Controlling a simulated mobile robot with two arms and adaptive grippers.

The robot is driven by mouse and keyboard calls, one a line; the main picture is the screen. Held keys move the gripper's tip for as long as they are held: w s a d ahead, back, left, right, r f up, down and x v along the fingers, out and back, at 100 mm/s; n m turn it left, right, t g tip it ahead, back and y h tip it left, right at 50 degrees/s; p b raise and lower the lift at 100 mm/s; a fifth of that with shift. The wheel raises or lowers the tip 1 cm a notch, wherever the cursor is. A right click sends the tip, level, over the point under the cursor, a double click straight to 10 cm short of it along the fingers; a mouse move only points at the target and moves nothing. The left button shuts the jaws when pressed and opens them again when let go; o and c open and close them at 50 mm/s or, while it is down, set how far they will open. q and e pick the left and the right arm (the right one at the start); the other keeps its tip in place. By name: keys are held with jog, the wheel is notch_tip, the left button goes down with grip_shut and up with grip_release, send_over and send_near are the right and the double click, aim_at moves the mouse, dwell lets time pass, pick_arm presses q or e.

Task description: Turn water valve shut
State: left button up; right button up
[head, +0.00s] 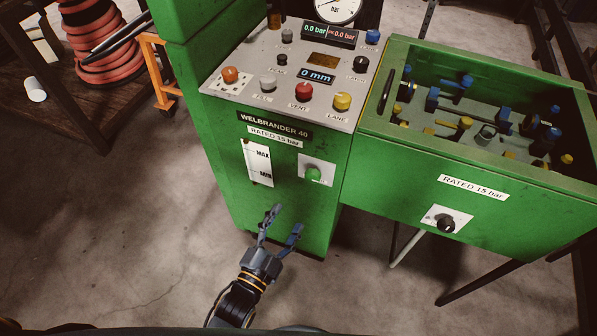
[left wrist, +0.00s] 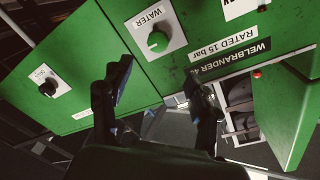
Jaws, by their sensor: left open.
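The water valve is a round green knob (head: 313,174) on a white plate on the front of the green cabinet. In the left wrist view the green knob (left wrist: 158,41) sits under the word WATER, and that picture is turned over. My left gripper (head: 283,221) is open and empty, below and a little left of the knob in the head view. In the left wrist view its spread fingers (left wrist: 158,82) stand on either side of the knob's line, apart from it. My right gripper is in neither view.
A black knob (head: 446,223) on a white plate is on the green tank (head: 400,185) to the right, which holds several fittings. The control panel (head: 262,75) with coloured buttons is above. A red hose coil (head: 105,45) stands at upper left. The floor at left is clear.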

pick_arm(q)
send_near(311, 179)
jog(key=x, duration=0.8)
jog(key=shift+w, duration=0.2)
jog(key=shift+w+d+f, duration=0.1)
jog(key=shift+w+d, duration=0.15)
jog(key=shift+w, duration=0.3)
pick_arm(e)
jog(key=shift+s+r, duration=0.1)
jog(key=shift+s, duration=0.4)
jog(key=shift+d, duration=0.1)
pick_arm(q)
jog(key=shift+c, duration=0.9)
jog(key=c, duration=1)
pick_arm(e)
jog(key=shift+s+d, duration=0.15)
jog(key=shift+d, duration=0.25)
